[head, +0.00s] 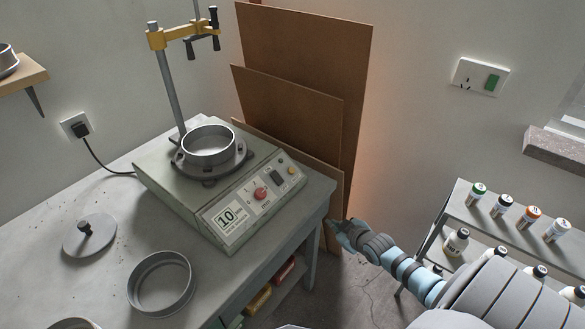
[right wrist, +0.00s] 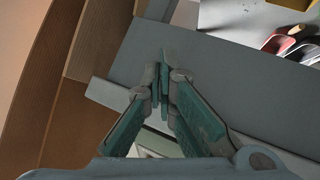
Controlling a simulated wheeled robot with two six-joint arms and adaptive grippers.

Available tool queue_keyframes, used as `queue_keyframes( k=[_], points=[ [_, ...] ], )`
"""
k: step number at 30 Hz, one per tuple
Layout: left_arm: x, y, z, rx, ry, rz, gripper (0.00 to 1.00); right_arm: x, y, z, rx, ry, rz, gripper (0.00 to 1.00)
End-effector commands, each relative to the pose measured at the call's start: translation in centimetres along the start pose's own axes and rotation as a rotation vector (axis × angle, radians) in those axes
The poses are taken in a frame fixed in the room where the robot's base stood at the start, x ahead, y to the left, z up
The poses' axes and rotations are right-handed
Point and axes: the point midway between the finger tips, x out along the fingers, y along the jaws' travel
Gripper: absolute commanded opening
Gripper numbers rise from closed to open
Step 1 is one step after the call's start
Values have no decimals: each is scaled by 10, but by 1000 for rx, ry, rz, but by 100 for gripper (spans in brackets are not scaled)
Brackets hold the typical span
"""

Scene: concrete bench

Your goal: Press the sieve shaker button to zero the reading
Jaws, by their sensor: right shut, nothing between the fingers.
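The sieve shaker (head: 165,190) stands on the bench, a grey-green box with a sloped front panel. A round red button (head: 261,193) sits mid-panel, between a plate reading "10" (head: 226,216) and a dark switch (head: 277,177). A metal sieve (head: 208,146) rests on top. My right gripper (head: 335,226) is shut and empty, just off the bench's right corner, apart from the shaker. Its closed fingers also show in the right wrist view (right wrist: 162,75); the button is not visible there. My left gripper is out of view.
A loose sieve ring (head: 161,282) and a lid (head: 90,236) lie on the bench (head: 60,275). A clamp post (head: 170,85) rises behind the shaker. Brown boards (head: 305,60) lean on the wall. A bottle rack (head: 440,225) stands right, near my right arm.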

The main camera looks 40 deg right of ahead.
Motion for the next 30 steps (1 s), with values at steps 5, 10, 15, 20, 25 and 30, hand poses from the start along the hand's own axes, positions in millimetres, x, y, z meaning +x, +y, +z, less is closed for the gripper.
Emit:
queue_keyframes(
  k=[5, 10, 15, 20, 25, 30],
  points=[
    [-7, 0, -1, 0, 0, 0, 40, -20, 45, -116, -100, 206, 13, 0],
    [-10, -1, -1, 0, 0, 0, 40, -51, 64, -204, -194, 368, 6, 0],
    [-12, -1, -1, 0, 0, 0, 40, -70, 67, -243, -244, 444, -3, 0],
    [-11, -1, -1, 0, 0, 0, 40, -72, 67, -248, -251, 454, -4, 0],
    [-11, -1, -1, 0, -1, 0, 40, -72, 66, -247, -250, 453, -4, 0],
    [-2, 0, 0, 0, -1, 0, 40, -66, 64, -244, -248, 453, -4, 0]
  ],
)
